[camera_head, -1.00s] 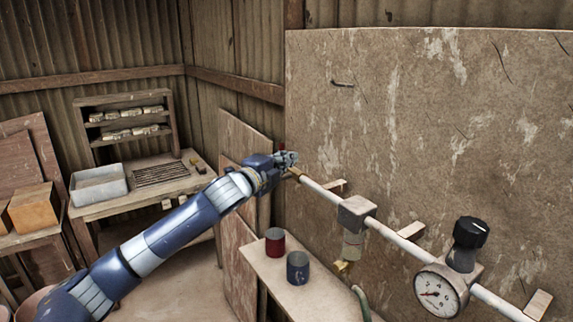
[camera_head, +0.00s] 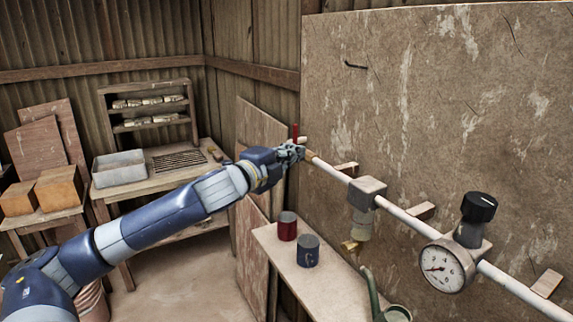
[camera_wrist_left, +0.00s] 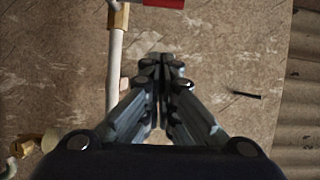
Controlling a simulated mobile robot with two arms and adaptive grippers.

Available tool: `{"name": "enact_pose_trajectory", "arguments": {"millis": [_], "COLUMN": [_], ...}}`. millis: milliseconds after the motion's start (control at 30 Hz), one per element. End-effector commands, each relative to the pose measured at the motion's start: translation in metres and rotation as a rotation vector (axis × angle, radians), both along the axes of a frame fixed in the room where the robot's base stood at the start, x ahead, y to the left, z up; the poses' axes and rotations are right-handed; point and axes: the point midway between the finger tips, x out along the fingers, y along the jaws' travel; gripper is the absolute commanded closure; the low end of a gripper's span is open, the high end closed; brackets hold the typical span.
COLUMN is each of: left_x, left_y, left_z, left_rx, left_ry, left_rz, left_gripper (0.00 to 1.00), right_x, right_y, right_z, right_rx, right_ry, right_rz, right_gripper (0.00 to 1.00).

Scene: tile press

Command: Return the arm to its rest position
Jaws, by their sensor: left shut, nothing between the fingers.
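My left arm (camera_head: 150,222) reaches in from the left in the head view. Its gripper (camera_head: 298,150) is at the far end of a white pipe on the board, close to a red lever handle (camera_head: 295,132). The gripper is shut and empty. In the left wrist view the closed fingers (camera_wrist_left: 163,65) point at the board, and the red handle (camera_wrist_left: 165,3) shows at the top edge, apart from the fingertips. My right gripper is not in view.
The white pipe (camera_head: 405,220) carries a gauge (camera_head: 441,268) and a black knob (camera_head: 479,207). A red can (camera_head: 287,227) and a blue can (camera_head: 307,251) stand on a bench below. A workbench with a grey bin (camera_head: 119,168) stands at the back left.

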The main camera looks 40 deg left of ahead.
Motion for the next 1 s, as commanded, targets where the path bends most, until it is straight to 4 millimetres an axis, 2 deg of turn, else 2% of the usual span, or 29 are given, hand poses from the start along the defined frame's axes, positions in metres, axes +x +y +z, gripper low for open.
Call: {"name": "enact_pose_trajectory", "arguments": {"millis": [33, 300, 633, 733, 767, 867, 967, 1000], "left_x": [-0.004, -0.018, -0.021, -0.018, -0.016, -0.009, -0.004, -0.004], "left_y": [0.002, 0.000, -0.001, 0.008, 0.013, 0.042, 0.078, 0.091], "left_z": [-0.005, -0.002, 0.000, -0.010, -0.017, -0.056, -0.118, -0.147], "left_rx": [0.002, 0.001, -0.001, -0.023, -0.040, -0.122, -0.235, -0.279], "left_ry": [0.004, 0.003, 0.002, 0.011, 0.018, 0.055, 0.110, 0.135], "left_rz": [0.004, 0.003, 0.001, 0.017, 0.027, 0.079, 0.154, 0.186], "left_gripper": [1.00, 1.00, 1.00, 1.00, 1.00, 1.00, 1.00, 1.00], "right_x": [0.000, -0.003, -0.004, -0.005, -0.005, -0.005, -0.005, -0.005], "right_y": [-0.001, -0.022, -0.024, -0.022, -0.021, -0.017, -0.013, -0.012], "right_z": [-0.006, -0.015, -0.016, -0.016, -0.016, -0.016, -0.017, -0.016], "right_rx": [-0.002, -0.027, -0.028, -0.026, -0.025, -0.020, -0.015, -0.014], "right_ry": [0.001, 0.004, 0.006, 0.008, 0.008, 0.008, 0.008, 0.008], "right_rz": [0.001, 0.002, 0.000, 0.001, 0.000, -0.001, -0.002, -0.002], "right_gripper": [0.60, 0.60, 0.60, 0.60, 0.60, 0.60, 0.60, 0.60]}}
